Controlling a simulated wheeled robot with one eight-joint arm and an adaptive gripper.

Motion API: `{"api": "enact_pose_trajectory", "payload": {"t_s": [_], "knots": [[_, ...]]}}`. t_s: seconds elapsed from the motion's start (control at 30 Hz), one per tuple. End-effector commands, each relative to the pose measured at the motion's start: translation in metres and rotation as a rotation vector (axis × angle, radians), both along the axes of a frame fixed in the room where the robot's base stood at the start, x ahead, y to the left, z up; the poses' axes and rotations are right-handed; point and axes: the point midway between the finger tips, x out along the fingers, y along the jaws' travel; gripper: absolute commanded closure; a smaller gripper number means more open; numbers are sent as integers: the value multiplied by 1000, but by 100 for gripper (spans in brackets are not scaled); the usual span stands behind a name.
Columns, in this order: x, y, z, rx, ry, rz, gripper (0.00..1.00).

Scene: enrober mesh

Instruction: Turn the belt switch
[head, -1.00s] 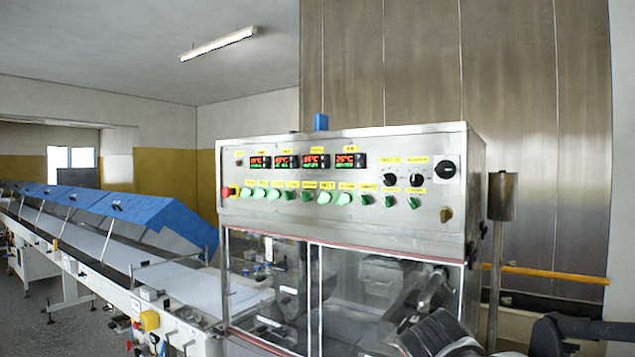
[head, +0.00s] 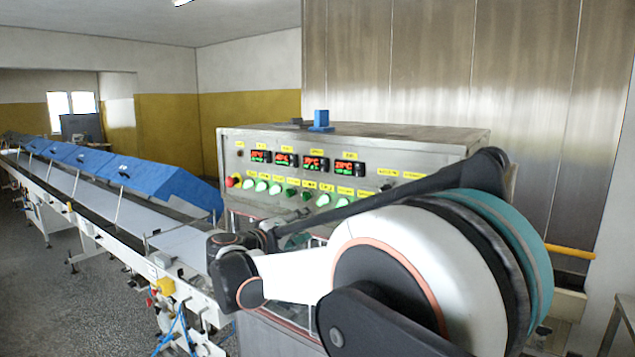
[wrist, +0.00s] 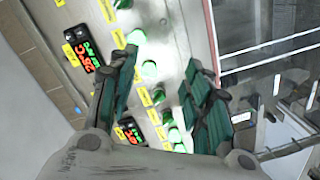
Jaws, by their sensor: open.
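The control panel (head: 232,165) is a steel box front with a row of green switches under yellow labels. One green switch (head: 323,200) sits under a label that seems to read "BELT", though the lettering is small. In the wrist view, green switches (wrist: 148,70) line the panel between and beyond my fingers. My gripper (wrist: 160,70) is open and empty, its two dark green-padded fingers spread in front of the panel. I cannot tell whether a fingertip touches it. In the head view my arm hides the panel's lower right part.
Red digital displays (head: 260,157) sit above the switches, and a red button (head: 232,181) is at the panel's left end. A conveyor (head: 90,195) with blue covers (head: 150,180) runs off to the left. Clear guard windows (wrist: 265,30) lie beside the panel in the wrist view.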

Motion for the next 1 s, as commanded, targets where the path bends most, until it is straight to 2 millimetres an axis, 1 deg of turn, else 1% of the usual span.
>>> {"api": "enact_pose_trajectory", "payload": {"t_s": [0.03, 0.1, 0.2, 0.27, 0.37, 0.47, 0.8, 1.0], "knots": [[3, 18, 14, -21, -18, 17, 55], [4, 34, 21, -43, -36, 31, 55], [6, 43, 24, -58, -50, 40, 55], [8, 43, 25, -61, -53, 41, 55], [15, 37, 24, -61, -53, 39, 55], [28, 26, 24, -60, -52, 39, 55], [81, -14, 24, -60, -51, 39, 55], [104, -32, 24, -60, -51, 40, 55]]}}
